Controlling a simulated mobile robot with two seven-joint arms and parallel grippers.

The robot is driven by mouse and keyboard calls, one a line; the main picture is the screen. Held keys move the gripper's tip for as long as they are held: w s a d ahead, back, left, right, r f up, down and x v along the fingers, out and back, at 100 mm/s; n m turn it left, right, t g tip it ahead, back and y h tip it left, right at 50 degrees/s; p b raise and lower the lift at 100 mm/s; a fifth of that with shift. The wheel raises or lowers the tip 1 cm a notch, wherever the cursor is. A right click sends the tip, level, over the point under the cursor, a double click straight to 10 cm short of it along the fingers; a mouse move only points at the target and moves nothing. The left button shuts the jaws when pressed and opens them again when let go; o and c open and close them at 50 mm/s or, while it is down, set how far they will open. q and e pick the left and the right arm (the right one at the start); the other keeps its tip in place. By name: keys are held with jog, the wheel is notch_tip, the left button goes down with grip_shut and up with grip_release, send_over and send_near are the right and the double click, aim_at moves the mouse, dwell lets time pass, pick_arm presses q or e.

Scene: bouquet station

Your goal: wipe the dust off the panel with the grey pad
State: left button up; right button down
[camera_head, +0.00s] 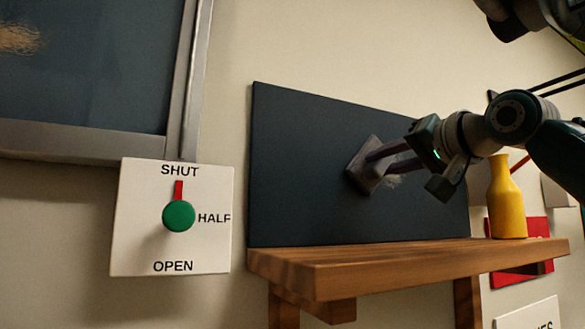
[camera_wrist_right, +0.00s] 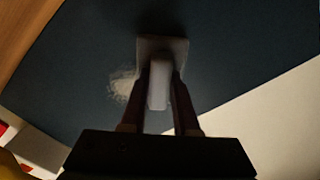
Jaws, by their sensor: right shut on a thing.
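The dark blue panel (camera_head: 310,150) stands upright on a wooden shelf against the wall. My right gripper (camera_head: 372,168) is shut on the grey pad (camera_head: 361,181) and holds it at the panel's face, right of the middle. In the right wrist view the pad (camera_wrist_right: 150,44) lies flat along the panel (camera_wrist_right: 235,60), with the fingers on its pale grip (camera_wrist_right: 158,84). Whether it touches the panel I cannot tell for sure. A pale dust patch (camera_wrist_right: 123,86) shows beside the pad; part of it (camera_head: 393,181) also shows in the head view. My left gripper is not in view.
The wooden shelf (camera_head: 400,265) juts out below the panel. A yellow vase (camera_head: 506,205) stands on its right end, close under my right arm. A white plate with a green knob (camera_head: 179,216) is left of the panel. A framed dark board (camera_head: 90,65) hangs at upper left.

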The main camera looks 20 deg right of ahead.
jog(key=shift+d, duration=1.15)
jog(key=shift+d+p, duration=0.8)
jog(key=shift+d, duration=2.9)
jog(key=shift+w+a+p, duration=0.15)
jog(key=shift+a+p, duration=0.4)
jog(key=shift+a, duration=3.3)
jog(key=shift+a+p, duration=0.5)
jog(key=shift+a, duration=1.15)
jog(key=shift+a+f, duration=0.1)
jog(key=shift+a, duration=0.2)
